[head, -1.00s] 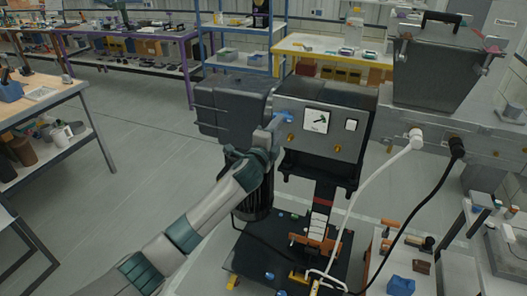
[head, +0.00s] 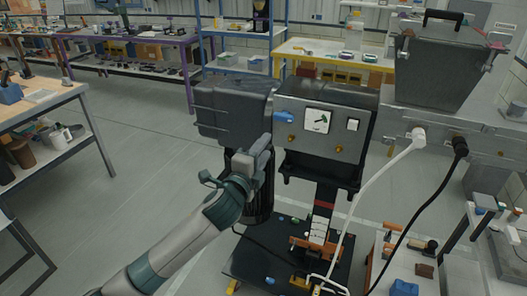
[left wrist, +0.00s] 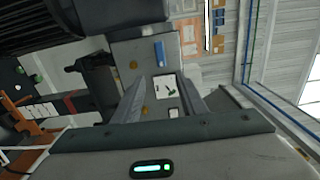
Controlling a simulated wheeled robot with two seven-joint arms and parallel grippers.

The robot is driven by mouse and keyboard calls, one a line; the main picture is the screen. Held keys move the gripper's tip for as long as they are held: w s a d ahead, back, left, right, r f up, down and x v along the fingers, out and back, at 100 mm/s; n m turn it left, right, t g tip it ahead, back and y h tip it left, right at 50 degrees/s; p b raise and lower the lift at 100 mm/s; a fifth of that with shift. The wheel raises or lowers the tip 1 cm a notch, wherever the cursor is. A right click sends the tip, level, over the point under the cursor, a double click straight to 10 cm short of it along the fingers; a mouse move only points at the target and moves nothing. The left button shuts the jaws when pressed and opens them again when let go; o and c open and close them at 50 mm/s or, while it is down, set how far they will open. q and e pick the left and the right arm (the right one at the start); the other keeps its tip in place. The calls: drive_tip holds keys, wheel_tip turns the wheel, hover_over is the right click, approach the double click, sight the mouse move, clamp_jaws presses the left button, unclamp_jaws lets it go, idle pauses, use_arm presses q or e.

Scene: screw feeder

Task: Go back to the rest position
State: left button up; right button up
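The screw feeder's grey control box (head: 322,125) stands in the middle of the head view. Its front carries a blue switch handle (head: 284,117), a white sign with a dark green symbol (head: 316,120), a white switch (head: 352,125) and brass-coloured knobs. My left gripper (head: 260,150) is below and left of the blue handle, clear of it, in front of the dark motor housing. In the left wrist view my left gripper's fingers (left wrist: 160,98) are apart and hold nothing. The box face, with the blue handle (left wrist: 160,53) and sign (left wrist: 167,90), shows beyond them. My right gripper is not in view.
A grey hopper (head: 445,70) stands at the upper right, with a white cable (head: 375,185) and a black cable (head: 425,215) hanging from the machine. A dark base plate (head: 255,262) lies below. The floor (head: 140,185) at left is clear between the benches.

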use_arm(q)
drive_tip(key=shift+f, duration=0.1)
drive_tip(key=s+a+f+n+g+y, duration=0.1)
drive_tip(key=s+a+f+n+g, duration=0.15)
drive_tip(key=f, duration=0.95)
drive_tip(key=s+a+f+n+g+y, duration=0.1)
drive_tip(key=a+f+n, duration=0.25)
drive_tip(key=f, duration=0.95)
drive_tip(key=s+a+f+n+g+y, duration=0.15)
drive_tip(key=a+f, duration=0.25)
drive_tip(key=f, duration=0.8)
drive_tip(key=s+a+f+n+g, duration=0.3)
drive_tip(key=s+f, duration=0.5)
drive_tip(key=f, duration=0.5)
drive_tip(key=s+a+f+n+g+y, duration=0.1)
drive_tip(key=s+a+f+n+g, duration=0.15)
drive_tip(key=s+f, duration=0.85)
drive_tip(key=s+a+f+n+g+y, duration=0.1)
drive_tip(key=s+a+f+n+g, duration=0.15)
drive_tip(key=s+f, duration=0.85)
drive_tip(key=s+a+f+n+g, duration=0.1)
drive_tip(key=s+f+n, duration=0.1)
drive_tip(key=s, duration=1.4)
drive_tip(key=s+a+f+n+g, duration=0.1)
drive_tip(key=s+f+n+g, duration=0.1)
drive_tip(key=s, duration=1.5)
drive_tip(key=shift+a+f, duration=0.2)
drive_tip(key=shift+f, duration=0.5)
